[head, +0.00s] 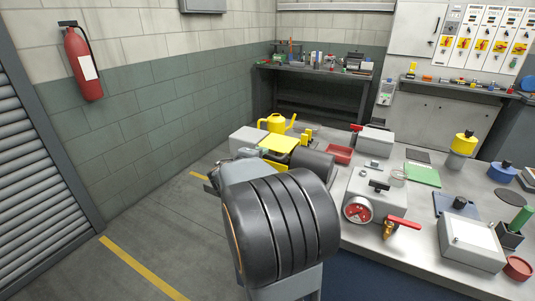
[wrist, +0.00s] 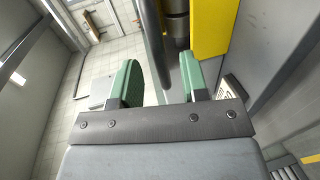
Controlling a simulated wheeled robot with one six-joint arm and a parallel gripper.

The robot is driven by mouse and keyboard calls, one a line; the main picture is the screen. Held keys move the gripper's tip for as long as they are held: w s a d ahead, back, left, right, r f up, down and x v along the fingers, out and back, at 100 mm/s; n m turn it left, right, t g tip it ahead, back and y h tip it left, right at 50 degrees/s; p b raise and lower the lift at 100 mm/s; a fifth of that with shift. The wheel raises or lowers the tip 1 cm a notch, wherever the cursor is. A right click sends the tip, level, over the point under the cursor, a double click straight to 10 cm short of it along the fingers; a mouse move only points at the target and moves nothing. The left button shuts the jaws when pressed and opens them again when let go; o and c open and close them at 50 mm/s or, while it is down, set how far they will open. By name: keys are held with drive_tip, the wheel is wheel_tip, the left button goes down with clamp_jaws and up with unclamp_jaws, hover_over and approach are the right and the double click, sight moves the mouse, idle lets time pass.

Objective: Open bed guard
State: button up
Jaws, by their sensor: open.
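A yellow panel (head: 280,143), which looks like the bed guard, is partly visible behind my arm in the head view. A yellow panel also shows at the upper right of the wrist view (wrist: 212,28). My gripper (wrist: 160,82) has two green fingertips standing apart. A dark grey bar (wrist: 154,42) reaches down into the gap between them, next to a dark metal cylinder (wrist: 177,22). I cannot tell whether the bar touches a finger or belongs to the guard. In the head view my arm hides the gripper.
A fire extinguisher (head: 83,65) hangs on the left wall. Floor at left is clear.

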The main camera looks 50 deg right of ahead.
sight(276, 146)
drive_tip(key=shift+x, duration=2.45)
drive_tip(key=shift+c, duration=0.5)
drive_tip(key=shift+f, duration=0.1)
clamp_jaws()
